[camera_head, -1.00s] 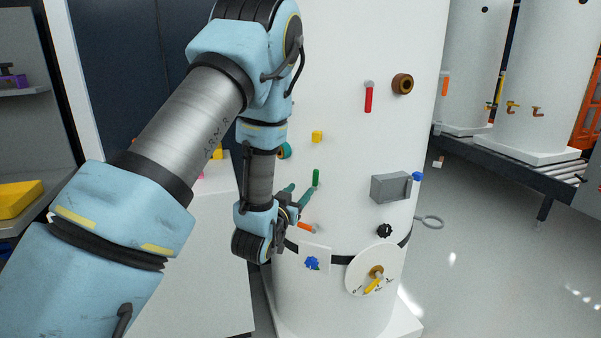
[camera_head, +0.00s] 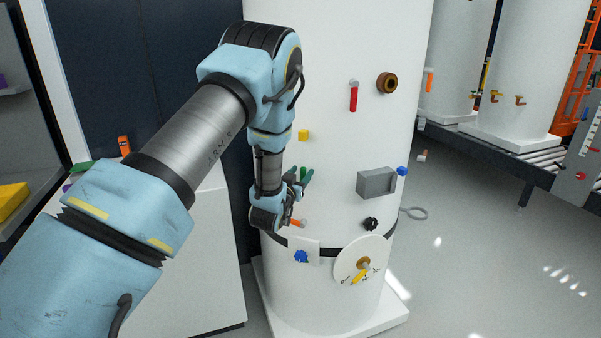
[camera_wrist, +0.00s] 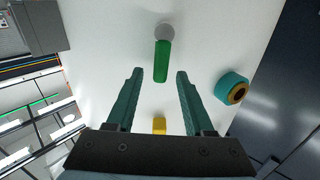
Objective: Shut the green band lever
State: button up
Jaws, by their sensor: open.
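The green band lever (camera_wrist: 161,60) shows in the wrist view as a short green bar with a round grey pivot at its upper end, on the white tank. My gripper (camera_wrist: 158,76) is open, its two teal fingers apart on either side of the lever's free end, with nothing held. Whether the fingers are level with the lever in depth is unclear. In the head view my gripper (camera_head: 299,175) is at the left side of the tank (camera_head: 330,60), and its fingers and wrist make the lever hard to pick out.
A yellow block (camera_wrist: 159,125) and a teal ring (camera_wrist: 232,88) sit near the lever. The tank also bears a red lever (camera_head: 353,98), an orange lever (camera_head: 298,222), a grey box (camera_head: 376,182) and a dial plate (camera_head: 345,262). Open floor lies to the right.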

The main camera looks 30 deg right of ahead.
jog(key=shift+c, duration=0.2)
grip_shut()
dwell(0.4)
